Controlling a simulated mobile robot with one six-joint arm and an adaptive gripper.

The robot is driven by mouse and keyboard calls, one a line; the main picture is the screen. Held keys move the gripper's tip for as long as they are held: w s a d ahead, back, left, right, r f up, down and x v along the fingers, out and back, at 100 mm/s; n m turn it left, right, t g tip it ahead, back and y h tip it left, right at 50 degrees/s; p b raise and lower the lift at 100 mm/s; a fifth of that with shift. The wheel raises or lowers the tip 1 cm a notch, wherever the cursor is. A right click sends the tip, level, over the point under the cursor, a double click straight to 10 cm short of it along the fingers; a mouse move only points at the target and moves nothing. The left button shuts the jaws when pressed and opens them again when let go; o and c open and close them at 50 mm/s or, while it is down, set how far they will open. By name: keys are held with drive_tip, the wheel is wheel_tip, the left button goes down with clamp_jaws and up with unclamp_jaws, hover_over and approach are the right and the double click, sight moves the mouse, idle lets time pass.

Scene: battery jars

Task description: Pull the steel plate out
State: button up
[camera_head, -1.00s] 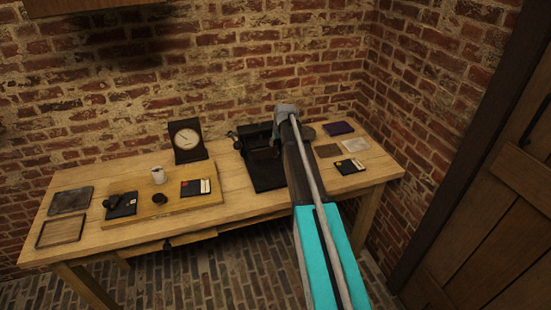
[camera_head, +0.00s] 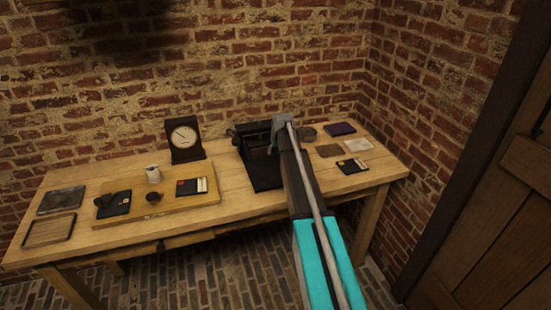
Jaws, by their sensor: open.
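My arm reaches over the table, and my gripper (camera_head: 271,149) at its far end is small, dark and partly lost against a black apparatus (camera_head: 244,141). It is open, with nothing seen between its jaws. A small white jar (camera_head: 153,174) stands on the raised wooden board. I cannot see inside it. A dark grey flat plate (camera_head: 61,200) lies at the table's left end. A smaller grey-brown plate (camera_head: 329,150) lies right of my arm. I cannot tell which piece is the steel plate.
The wooden table (camera_head: 237,203) stands against brick walls. A dial instrument (camera_head: 185,138) is at the back. Black pieces with labels (camera_head: 192,187) lie on the board. A shallow tray (camera_head: 49,230) is front left.

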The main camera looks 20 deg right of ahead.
drive_tip(key=shift+b+x, duration=0.95)
drive_tip(key=shift+x, duration=0.35)
drive_tip(key=shift+c, duration=0.2)
clamp_jaws()
